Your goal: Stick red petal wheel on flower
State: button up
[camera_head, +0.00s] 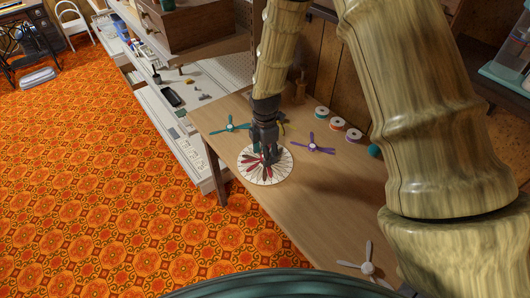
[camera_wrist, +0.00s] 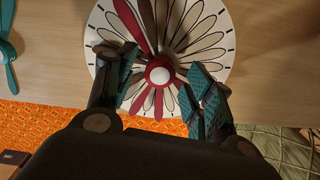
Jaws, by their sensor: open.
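A round white disc with a drawn many-petalled flower (camera_head: 284,165) lies on the wooden table, and it fills the upper middle of the wrist view (camera_wrist: 215,60). The red petal wheel (camera_wrist: 131,22), with a white hub, is over the middle of the flower. Whether it touches the disc or sits just above it, I cannot tell. My gripper (camera_wrist: 163,92) is open, with one teal-padded finger on each side of the hub and a gap showing around it. The right finger hides part of the wheel. In the head view my gripper (camera_head: 266,157) points down over the disc.
A teal wheel (camera_head: 230,127), a yellow wheel (camera_head: 289,125) and a purple wheel (camera_head: 314,147) lie near the disc. A grey wheel (camera_head: 368,267) lies at the front. Thread spools (camera_head: 338,123) stand along the wall. The table's middle is clear.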

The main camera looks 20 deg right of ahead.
notch_tip(320, 180, up, 12)
dwell(0.6)
